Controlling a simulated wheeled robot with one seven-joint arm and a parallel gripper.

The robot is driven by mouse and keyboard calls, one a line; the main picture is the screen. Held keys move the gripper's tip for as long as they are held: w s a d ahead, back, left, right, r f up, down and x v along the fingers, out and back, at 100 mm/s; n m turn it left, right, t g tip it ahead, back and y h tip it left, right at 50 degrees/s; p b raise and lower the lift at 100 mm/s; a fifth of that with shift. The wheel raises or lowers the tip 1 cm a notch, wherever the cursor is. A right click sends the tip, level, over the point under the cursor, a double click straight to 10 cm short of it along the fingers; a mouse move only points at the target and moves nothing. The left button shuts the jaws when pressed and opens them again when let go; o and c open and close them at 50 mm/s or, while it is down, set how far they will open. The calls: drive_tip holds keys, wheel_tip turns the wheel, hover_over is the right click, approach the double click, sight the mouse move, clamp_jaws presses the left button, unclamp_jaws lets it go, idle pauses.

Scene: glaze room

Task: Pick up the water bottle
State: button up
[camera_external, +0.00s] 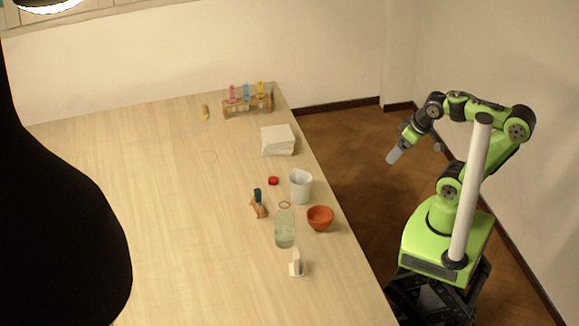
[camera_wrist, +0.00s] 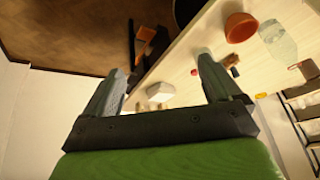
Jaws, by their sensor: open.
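The clear, pale green water bottle (camera_external: 285,230) stands on the wooden table near its right edge, just left of an orange bowl (camera_external: 320,218). In the wrist view, the bottle (camera_wrist: 278,42) shows at the upper right, tilted in the picture and outside the span of my fingers. My gripper (camera_external: 393,157) is off the table's right side, in the air above the floor and well apart from the bottle. Its two fingers are spread with nothing between them in the wrist view (camera_wrist: 161,72).
A white cup (camera_external: 301,186) stands behind the bowl. A small brown figure (camera_external: 258,208) is left of the bottle, and a white object (camera_external: 296,265) is in front. A white block (camera_external: 278,140) and test tube rack (camera_external: 247,103) are farther back. The table's left half is mostly clear.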

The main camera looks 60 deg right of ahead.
drive_tip(key=w+a+f+m+g+y+b, duration=0.1)
drive_tip(key=w+a+f+m+g+y, duration=0.2)
drive_tip(key=w+a, duration=0.4)
drive_tip(key=m+g+y+b, duration=0.2)
drive_tip(key=m+y+b, duration=0.1)
drive_tip(key=m+y, duration=0.9)
approach(280, 233)
drive_tip(key=a+m+b, duration=0.1)
drive_tip(key=a, duration=0.1)
drive_tip(key=a+f+h+b, duration=0.1)
drive_tip(key=a+b, duration=0.1)
drive_tip(key=a, duration=0.1)
drive_tip(key=a+f+m+b, duration=0.1)
drive_tip(key=a, duration=0.2)
drive_tip(key=shift+w+a+f+m+h, duration=0.1)
drive_tip(key=shift+w+f+m+h, duration=0.05)
drive_tip(key=shift+w+m+h, duration=0.2)
drive_tip(key=shift+s, duration=0.1)
drive_tip(key=c, duration=1.2)
